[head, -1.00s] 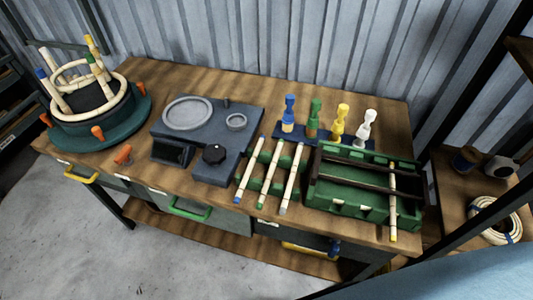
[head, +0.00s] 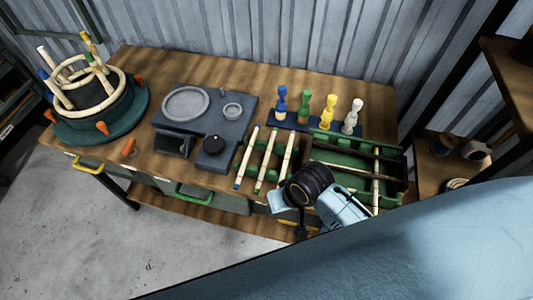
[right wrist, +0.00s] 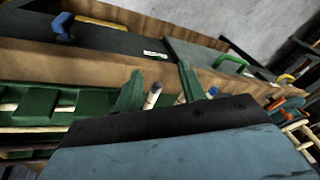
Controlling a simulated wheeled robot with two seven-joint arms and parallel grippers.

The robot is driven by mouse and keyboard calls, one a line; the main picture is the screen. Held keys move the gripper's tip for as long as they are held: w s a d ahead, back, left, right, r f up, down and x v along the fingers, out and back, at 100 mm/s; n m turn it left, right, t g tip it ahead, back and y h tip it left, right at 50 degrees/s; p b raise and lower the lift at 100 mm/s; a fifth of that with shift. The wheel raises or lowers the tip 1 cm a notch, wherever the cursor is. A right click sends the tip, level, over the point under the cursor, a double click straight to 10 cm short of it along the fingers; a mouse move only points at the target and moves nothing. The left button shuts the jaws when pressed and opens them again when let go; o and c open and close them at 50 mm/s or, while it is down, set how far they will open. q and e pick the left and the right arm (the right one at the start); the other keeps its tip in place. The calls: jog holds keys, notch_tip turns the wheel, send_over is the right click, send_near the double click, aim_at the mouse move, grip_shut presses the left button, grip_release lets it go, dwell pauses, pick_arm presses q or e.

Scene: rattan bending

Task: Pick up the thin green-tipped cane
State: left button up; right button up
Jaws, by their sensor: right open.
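The thin green-tipped cane (head: 266,160) lies on the low green rack (head: 255,159) as the middle of three canes, its green tip toward the table's front edge. The blue-tipped cane (head: 247,158) is left of it and the pale-tipped cane (head: 286,159) right. My right gripper (right wrist: 158,92) is open and empty; my right arm hides the front end of the pale-tipped cane in the head view. In the right wrist view a pale cane end (right wrist: 152,96) shows between two green prongs, and a blue tip (right wrist: 212,91) is farther right. My left gripper is out of view.
A green tray (head: 330,160) with a cane (head: 376,175) across it stands right of the rack. Behind are several coloured pegs (head: 304,107). A grey fixture plate (head: 225,105) is left, and a round basket jig (head: 100,110) is far left.

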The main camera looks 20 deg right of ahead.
jog(key=w+a+r+m+g+h+p, duration=0.25)
jog(key=w+r+m, duration=0.35)
jog(key=w+r, duration=0.55)
jog(key=b, duration=0.2)
send_over(260, 178)
jog(key=f, duration=0.7)
jog(key=shift+s+d, duration=0.1)
jog(key=shift+d, duration=0.15)
jog(key=shift+w+a+f, duration=0.1)
jog(key=shift+f, duration=1.35)
jog(key=shift+w+a+f, duration=0.1)
jog(key=shift+f, duration=1.3)
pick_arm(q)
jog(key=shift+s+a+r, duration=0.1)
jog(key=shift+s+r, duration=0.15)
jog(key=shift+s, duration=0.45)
pick_arm(e)
jog(key=shift+c, duration=0.3)
grip_shut()
